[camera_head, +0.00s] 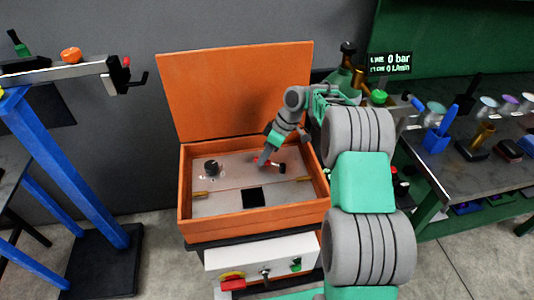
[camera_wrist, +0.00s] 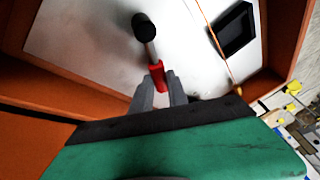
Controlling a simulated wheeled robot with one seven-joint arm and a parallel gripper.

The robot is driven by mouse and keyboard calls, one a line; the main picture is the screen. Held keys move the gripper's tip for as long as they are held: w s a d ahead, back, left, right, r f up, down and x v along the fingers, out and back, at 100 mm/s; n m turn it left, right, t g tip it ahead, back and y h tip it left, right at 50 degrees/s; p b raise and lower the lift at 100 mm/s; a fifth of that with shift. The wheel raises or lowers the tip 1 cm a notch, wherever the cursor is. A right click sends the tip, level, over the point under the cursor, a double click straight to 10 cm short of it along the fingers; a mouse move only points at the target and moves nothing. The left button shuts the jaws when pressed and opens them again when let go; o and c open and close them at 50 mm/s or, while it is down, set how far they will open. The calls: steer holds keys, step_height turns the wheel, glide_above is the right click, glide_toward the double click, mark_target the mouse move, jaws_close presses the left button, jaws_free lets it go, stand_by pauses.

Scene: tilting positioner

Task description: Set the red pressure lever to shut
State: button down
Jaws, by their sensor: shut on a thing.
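The red pressure lever (camera_head: 270,162) is on the grey panel inside the open orange box. In the wrist view the red lever (camera_wrist: 157,76) has a red part, a grey metal shaft and a black round knob (camera_wrist: 144,26) at its far end. My gripper (camera_head: 263,159) reaches down into the box from the right. In the wrist view my gripper (camera_wrist: 158,88) has its two grey fingers shut on the red part of the lever, one on each side. The lower end of the red part is hidden between the fingers.
The orange box (camera_head: 254,218) has its lid (camera_head: 240,85) raised behind. The panel also holds a black knob (camera_head: 211,168), a black square (camera_head: 252,197) and brass fittings. A display (camera_head: 390,63) reads 0 bar and 0 L/min. A cluttered bench stands right, a blue-legged stand left.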

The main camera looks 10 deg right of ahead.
mark_target(263, 175)
steer(key=s+n, duration=0.1)
steer(key=a+n+g, duration=0.1)
steer(key=n, duration=0.1)
steer(key=shift+s+n+p, duration=0.3)
steer(key=shift+s+p, duration=0.05)
steer(key=shift+p, duration=0.05)
steer(key=shift+s+n+g, duration=0.65)
steer(key=shift+n+g, duration=0.05)
steer(key=shift+n, duration=0.4)
steer(key=shift+h, duration=0.3)
steer(key=c, duration=1.3)
jaws_free()
steer(key=p+v, duration=0.5)
steer(key=v, duration=0.2)
steer(key=shift+s+a, duration=0.1)
steer(key=shift+a, duration=0.05)
steer(key=shift+d+r+p, duration=0.3)
steer(key=shift+r+p, duration=0.05)
steer(key=shift+r, duration=0.1)
steer(key=shift+f, duration=0.1)
